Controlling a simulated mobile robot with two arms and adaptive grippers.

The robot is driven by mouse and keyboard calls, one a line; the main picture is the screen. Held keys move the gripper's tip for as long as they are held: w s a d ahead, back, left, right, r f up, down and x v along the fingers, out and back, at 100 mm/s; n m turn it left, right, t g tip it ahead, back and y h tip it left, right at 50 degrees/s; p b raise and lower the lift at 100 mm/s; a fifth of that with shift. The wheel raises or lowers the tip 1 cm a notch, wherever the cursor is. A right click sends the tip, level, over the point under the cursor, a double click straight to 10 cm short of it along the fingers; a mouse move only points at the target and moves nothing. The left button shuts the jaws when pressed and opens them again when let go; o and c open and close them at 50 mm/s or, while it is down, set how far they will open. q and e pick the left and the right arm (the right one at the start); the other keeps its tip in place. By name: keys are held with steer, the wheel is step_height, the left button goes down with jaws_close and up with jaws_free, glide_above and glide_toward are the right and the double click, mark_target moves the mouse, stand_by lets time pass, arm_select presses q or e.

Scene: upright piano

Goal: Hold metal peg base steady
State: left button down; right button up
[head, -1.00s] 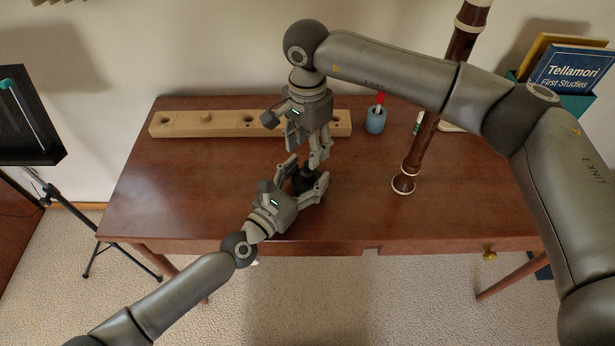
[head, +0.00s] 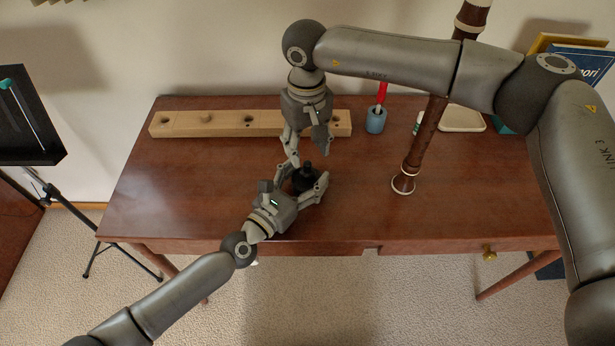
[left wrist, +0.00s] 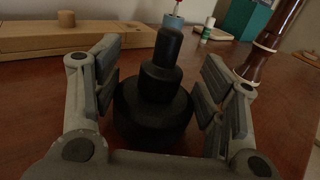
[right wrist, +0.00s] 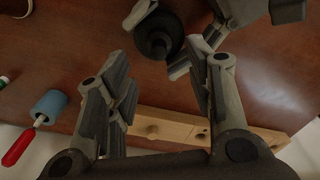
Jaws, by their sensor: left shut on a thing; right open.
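The peg base is a black, stepped round piece (head: 304,180) standing upright on the brown desktop near its front middle. In the left wrist view the peg base (left wrist: 155,105) shows a wide bottom and a narrow upright top. My left gripper (head: 306,177) is shut on the peg base, one finger on each side. My right gripper (head: 308,148) is open and empty, pointing down just behind and above the base. In the right wrist view the base (right wrist: 158,35) lies beyond the open fingers, outside their gap.
A long wooden block with holes (head: 215,122) lies along the back of the desk. A blue cup with a red-handled tool (head: 375,122) stands beside it. A dark woodwind (head: 424,140) stands upright to the right. The desk's left and right front are clear.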

mark_target(308, 162)
steer(key=n, duration=0.3)
stand_by(0.4)
steer(key=shift+f, duration=4.05)
steer(key=c, duration=1.1)
steer(key=shift+d+m, duration=0.1)
steer(key=shift+m, duration=1.4)
jaws_close()
